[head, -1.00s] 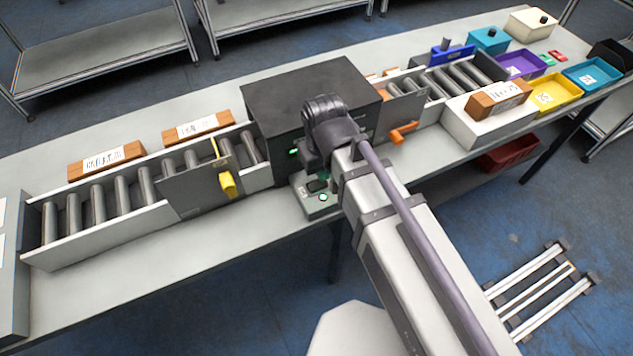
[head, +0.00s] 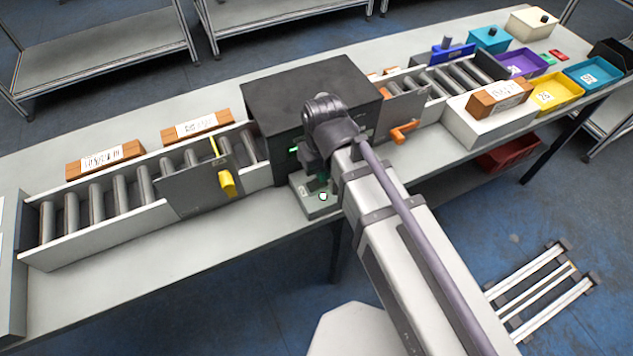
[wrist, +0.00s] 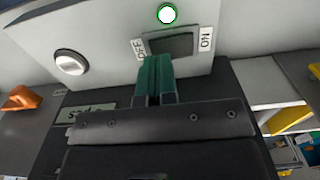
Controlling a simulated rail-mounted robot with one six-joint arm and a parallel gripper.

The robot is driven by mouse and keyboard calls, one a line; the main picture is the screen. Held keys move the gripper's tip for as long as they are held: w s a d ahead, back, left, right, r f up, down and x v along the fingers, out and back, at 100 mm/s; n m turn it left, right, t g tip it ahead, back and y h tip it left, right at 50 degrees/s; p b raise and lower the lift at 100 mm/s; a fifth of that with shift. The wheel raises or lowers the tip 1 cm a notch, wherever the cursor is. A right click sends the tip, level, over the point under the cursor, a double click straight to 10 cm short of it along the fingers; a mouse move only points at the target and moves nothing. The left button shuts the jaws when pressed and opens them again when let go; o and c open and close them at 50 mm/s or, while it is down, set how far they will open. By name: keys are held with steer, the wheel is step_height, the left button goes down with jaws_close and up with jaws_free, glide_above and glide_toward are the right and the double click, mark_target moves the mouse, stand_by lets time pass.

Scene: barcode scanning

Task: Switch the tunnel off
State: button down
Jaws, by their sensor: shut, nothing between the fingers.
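The black tunnel (head: 305,88) stands over the conveyor in the head view, with a green light (head: 293,150) on its front. A grey control box (head: 313,207) stands in front of it. In the wrist view the box carries a dark rocker switch (wrist: 178,45), labelled OFF at its left and ON at its right. A round lamp (wrist: 167,14) beyond it glows white with a green rim. My gripper (wrist: 155,62) is shut and empty, its green fingertips at the OFF end of the rocker. I cannot tell whether they touch it. The fingers hide part of the switch.
A round white button (wrist: 70,62) sits left of the switch. A yellow handle (head: 227,183) and an orange handle (head: 404,132) flank the tunnel. Coloured bins (head: 555,93) stand at the right.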

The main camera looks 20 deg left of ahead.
steer(key=shift+f+b, duration=0.85)
steer(key=shift+f, duration=0.1)
stand_by(0.3)
step_height(320, 180, up, 7)
steer(key=p, duration=0.7)
steer(key=shift+r, duration=0.15)
steer(key=w+d+m, duration=0.2)
steer(key=d+m, duration=0.2)
steer(key=d, duration=1.2)
steer(key=w+d+m, duration=0.3)
steer(key=d+m, duration=0.2)
steer(key=d, duration=1.2)
